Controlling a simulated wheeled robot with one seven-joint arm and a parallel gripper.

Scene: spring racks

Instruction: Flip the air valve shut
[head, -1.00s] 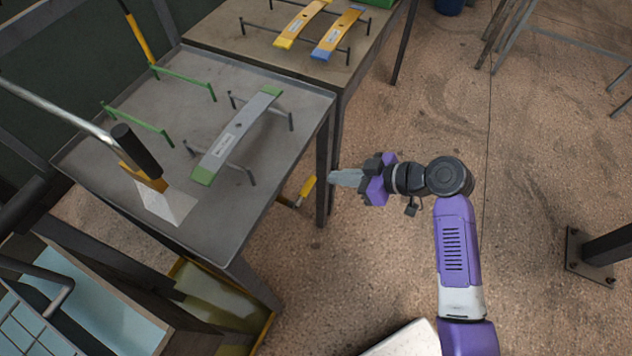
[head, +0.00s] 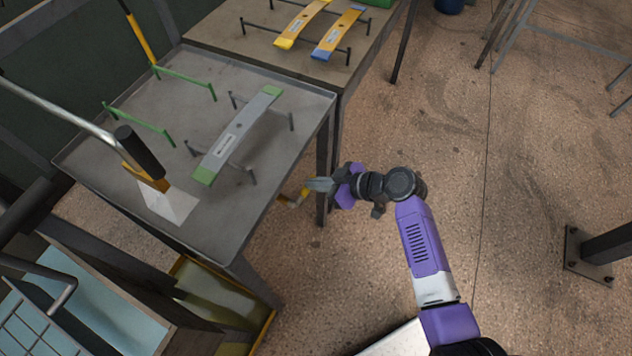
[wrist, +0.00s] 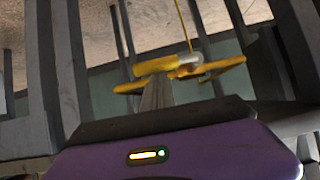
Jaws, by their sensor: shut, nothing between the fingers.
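The air valve (head: 293,201) has a yellow handle and sits low beside the table's right front leg in the head view. Its far end is partly covered by my gripper (head: 312,184). In the wrist view the valve shows a pale metal body (wrist: 190,60) with yellow parts on both sides, and a yellow line rises from it. My gripper is shut and empty. In the wrist view its grey fingertips (wrist: 156,88) point at the left yellow part and overlap it; I cannot tell whether they touch it.
A grey metal table (head: 250,185) stands left of my arm, its dark leg (head: 322,160) close to my gripper. On it lies a grey leaf spring with green ends (head: 237,135). A second table (head: 225,38) holds yellow and blue-ended springs. Open floor (head: 540,180) lies to the right.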

